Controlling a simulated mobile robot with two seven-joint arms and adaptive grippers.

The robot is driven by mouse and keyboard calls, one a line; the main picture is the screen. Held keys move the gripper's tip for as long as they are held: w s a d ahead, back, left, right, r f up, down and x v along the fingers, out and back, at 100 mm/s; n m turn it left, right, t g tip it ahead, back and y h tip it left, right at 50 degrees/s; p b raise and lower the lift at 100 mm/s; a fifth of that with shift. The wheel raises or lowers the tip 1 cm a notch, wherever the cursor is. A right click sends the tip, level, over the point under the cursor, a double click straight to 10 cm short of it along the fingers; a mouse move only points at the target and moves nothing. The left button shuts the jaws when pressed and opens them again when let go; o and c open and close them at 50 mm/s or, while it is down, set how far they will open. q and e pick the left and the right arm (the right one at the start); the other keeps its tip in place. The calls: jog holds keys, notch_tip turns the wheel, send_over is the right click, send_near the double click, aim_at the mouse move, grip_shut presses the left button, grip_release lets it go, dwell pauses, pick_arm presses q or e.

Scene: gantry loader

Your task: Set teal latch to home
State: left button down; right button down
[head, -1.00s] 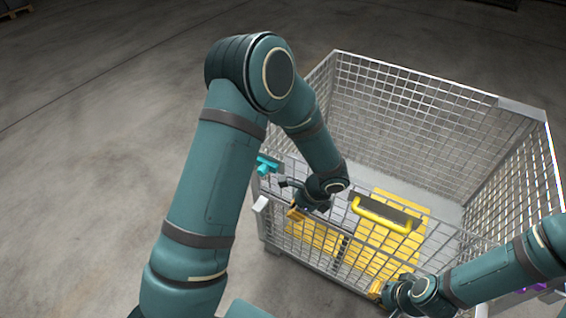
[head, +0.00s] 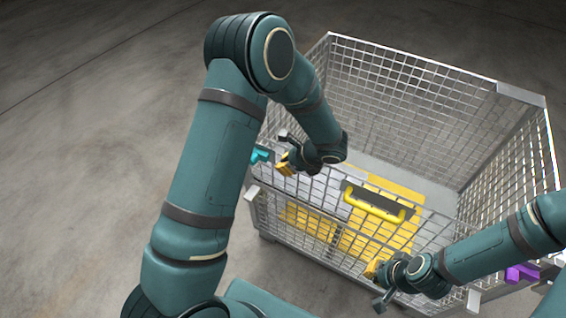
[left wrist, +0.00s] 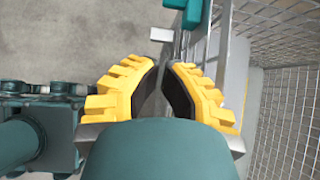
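The teal latch (head: 262,154) is at the left corner of the wire mesh crate, partly hidden behind my left arm in the head view. It also shows at the top of the left wrist view (left wrist: 192,12), cut off by the frame edge. My left gripper (head: 284,162) is just right of the latch, apart from it. In the left wrist view its yellow fingers (left wrist: 164,66) have a narrow gap between the tips, with nothing held. My right gripper (head: 374,274) is by the crate's front side at the lower right; its finger gap is not clear.
A yellow sheet (head: 405,196) shows behind the handle. A purple latch (head: 522,272) is at the right corner, near my right arm. The floor left of the crate is clear.

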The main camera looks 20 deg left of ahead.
pick_arm(q)
jog(key=a+f, duration=0.6)
jog(key=a, duration=0.2)
jog(key=shift+w+a+b, duration=0.3)
jog(key=shift+w+b, duration=0.05)
jog(key=shift+b, duration=0.1)
jog(key=a, duration=0.3)
jog(key=shift+w+a+b, duration=0.15)
jog(key=shift+a+b, duration=0.05)
jog(key=shift+b, duration=0.15)
jog(key=shift+d, duration=0.1)
